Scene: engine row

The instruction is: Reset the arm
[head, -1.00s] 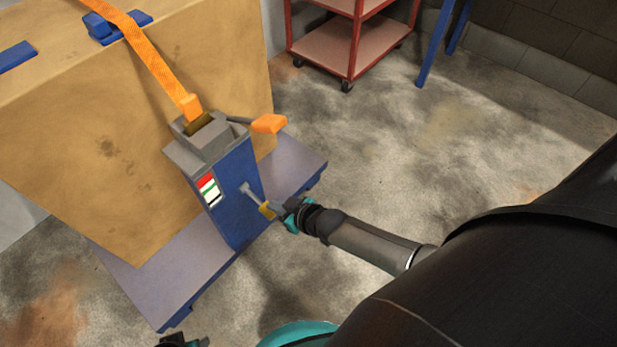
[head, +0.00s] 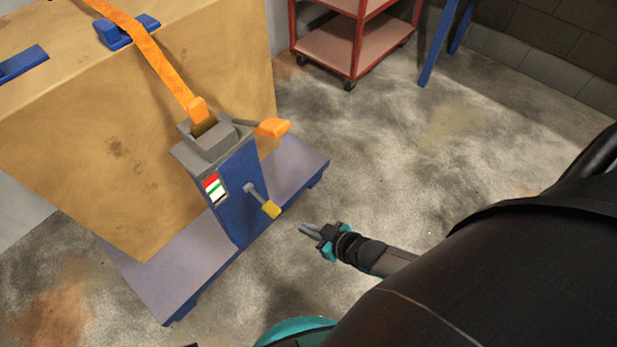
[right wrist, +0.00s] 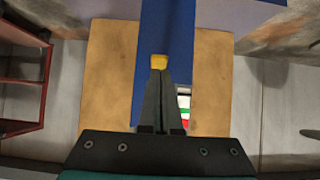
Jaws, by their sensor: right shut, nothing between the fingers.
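My right gripper (head: 308,230) is shut and empty. It is in the air in front of the blue tensioner box (head: 237,200), a little right of and below its yellow-tipped lever (head: 271,209), and apart from it in the head view. In the right wrist view my right gripper (right wrist: 160,72) shows its two fingers together, with the yellow lever tip (right wrist: 160,61) just beyond them. The box carries a red, white and green label (head: 215,189) and an orange handle (head: 272,127). My left gripper does not show clearly in the head view.
An orange strap (head: 150,55) runs over a large tan crate (head: 90,150) down to the box. The crate stands on a purple-grey base (head: 165,275). A red cart (head: 345,50) and blue legs (head: 440,45) stand behind. The floor (head: 400,150) on the right is clear.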

